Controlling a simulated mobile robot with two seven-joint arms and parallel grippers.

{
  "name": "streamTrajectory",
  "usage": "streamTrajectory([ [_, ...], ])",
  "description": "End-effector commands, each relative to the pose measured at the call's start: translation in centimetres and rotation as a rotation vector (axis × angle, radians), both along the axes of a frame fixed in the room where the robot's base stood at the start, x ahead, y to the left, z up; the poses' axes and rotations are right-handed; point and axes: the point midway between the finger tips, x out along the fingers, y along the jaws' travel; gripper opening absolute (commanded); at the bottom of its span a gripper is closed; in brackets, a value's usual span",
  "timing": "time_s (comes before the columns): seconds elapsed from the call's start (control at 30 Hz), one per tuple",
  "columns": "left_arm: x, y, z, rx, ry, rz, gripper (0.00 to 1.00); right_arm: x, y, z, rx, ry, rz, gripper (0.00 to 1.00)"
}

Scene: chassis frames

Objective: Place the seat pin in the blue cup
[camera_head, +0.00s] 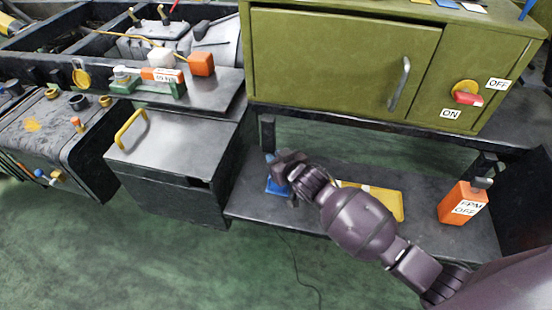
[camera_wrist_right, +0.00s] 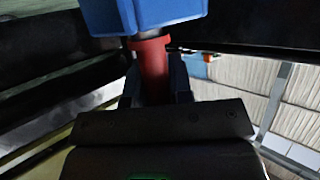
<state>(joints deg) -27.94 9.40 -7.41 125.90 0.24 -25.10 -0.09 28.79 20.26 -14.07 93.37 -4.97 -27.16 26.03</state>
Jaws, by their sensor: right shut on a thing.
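My right gripper (camera_head: 288,172) reaches over the left end of the low shelf, right beside the blue cup (camera_head: 275,186). The wrist hides part of the cup in the head view. In the right wrist view my fingers are shut on a red cylinder (camera_wrist_right: 152,68), which looks like the seat pin. The blue cup (camera_wrist_right: 140,14) shows at the far end of the cylinder, very close or touching. I cannot tell how far the pin is inside it. The pin is hidden in the head view. My left gripper is not in view.
A yellow flat case (camera_head: 385,203) lies on the shelf behind my arm. An orange FPM OFF block (camera_head: 463,203) stands at the shelf's right end. A green cabinet (camera_head: 330,60) is above the shelf, and a dark metal box (camera_head: 175,150) is to the left.

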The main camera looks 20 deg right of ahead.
Motion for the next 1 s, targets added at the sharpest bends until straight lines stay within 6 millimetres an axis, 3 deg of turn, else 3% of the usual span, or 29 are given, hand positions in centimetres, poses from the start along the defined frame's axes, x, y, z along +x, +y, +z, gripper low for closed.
streamTrajectory([
  [0.13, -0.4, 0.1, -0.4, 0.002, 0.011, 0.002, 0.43, 0.0, 0.0, -0.4, 0.001, 0.000, 0.000, 0.00],
  [0.17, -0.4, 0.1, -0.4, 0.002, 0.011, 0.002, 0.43, 0.0, 0.0, -0.4, 0.001, 0.001, 0.000, 0.25],
  [0.3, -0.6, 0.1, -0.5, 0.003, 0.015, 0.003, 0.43, 0.0, 0.0, -0.4, 0.000, 0.001, 0.000, 0.46],
  [0.67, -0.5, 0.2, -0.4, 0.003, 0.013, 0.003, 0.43, 0.0, 0.0, 0.2, -0.001, 0.000, 0.000, 0.46],
  [1.0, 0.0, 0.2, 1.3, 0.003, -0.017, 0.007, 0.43, -4.2, -0.8, 2.3, 0.001, -0.005, -0.001, 0.46],
])
